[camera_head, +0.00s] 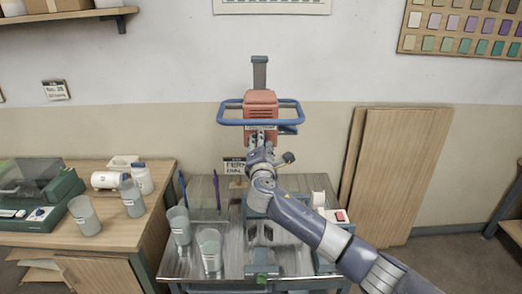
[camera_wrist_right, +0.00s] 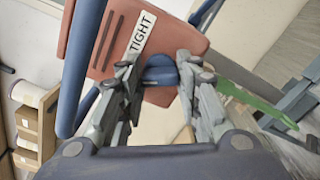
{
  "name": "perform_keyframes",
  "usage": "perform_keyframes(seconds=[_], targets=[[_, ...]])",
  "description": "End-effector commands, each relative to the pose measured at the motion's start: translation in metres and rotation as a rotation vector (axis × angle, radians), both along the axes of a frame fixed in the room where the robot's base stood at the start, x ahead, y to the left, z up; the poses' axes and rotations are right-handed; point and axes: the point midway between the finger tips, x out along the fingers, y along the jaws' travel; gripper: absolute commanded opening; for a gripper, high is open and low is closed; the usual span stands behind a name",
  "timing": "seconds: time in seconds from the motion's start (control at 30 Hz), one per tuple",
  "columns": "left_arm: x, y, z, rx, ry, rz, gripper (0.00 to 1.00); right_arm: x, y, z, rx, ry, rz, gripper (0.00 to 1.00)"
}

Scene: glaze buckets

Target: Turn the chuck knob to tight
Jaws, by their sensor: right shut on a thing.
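The red mixer head (camera_head: 261,103) stands on a grey column behind the metal work table, with a blue bar handle (camera_head: 232,122) around it. In the right wrist view the red housing (camera_wrist_right: 165,32) carries a white label (camera_wrist_right: 142,34) reading TIGHT. The blue chuck knob (camera_wrist_right: 160,76) sits below that label. My right gripper (camera_wrist_right: 157,66) is shut on the knob, one finger on each side. In the head view my right gripper (camera_head: 259,141) is just below the red head and hides the knob. My left gripper is not in view.
Glaze cups (camera_head: 180,224) stand on the left of the metal table (camera_head: 180,262). A side bench (camera_head: 140,241) at left holds cups, jars and a green-grey scale (camera_head: 38,192). Wooden boards (camera_head: 403,170) lean on the wall at right. A red switch (camera_head: 340,215) is right of my forearm.

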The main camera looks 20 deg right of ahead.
Motion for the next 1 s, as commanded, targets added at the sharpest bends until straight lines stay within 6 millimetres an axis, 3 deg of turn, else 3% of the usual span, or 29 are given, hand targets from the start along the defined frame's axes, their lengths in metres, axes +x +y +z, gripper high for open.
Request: perform_keyframes(seconds=[0.03,0.3,1.0], targets=[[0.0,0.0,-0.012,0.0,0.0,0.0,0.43,0.0,0.0,-0.007,0.046,-0.013,0.0,0.08],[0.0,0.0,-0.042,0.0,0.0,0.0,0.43,0.0,0.0,-0.006,0.293,-0.084,0.0,0.08],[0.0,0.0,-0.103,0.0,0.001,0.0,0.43,0.0,0.0,-0.006,0.929,-0.265,-0.001,0.08]])
